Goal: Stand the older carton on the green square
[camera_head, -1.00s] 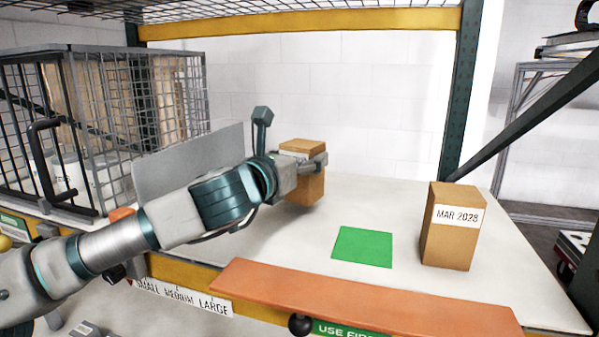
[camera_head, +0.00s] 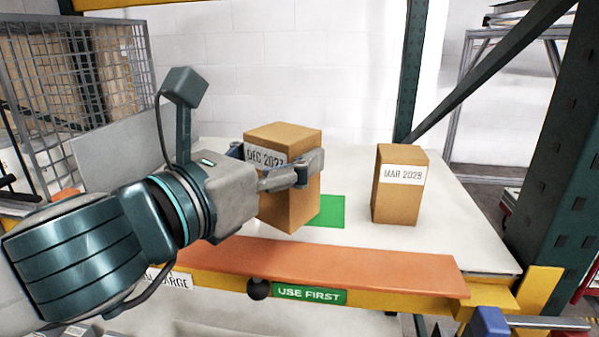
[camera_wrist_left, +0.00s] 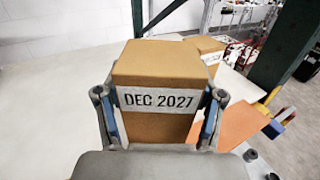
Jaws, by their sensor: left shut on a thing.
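My left gripper (camera_head: 277,160) is shut on the carton labelled DEC 2027 (camera_head: 290,208), its fingers on two opposite sides. The carton is brown and upright; in the left wrist view the DEC 2027 carton (camera_wrist_left: 160,65) sits between the fingers with its label facing the camera. In the head view it hides the left part of the green square (camera_head: 331,211); I cannot tell the gap beneath it. The other carton, labelled MAR 2028 (camera_head: 398,205), stands upright on the table right of the square. My right gripper is not in view.
The white tabletop (camera_head: 455,215) is clear around the MAR 2028 carton. An orange strip (camera_head: 370,267) runs along the front edge above a USE FIRST sign (camera_head: 309,295). A wire cage (camera_head: 85,95) and a grey panel (camera_head: 115,160) stand at the left.

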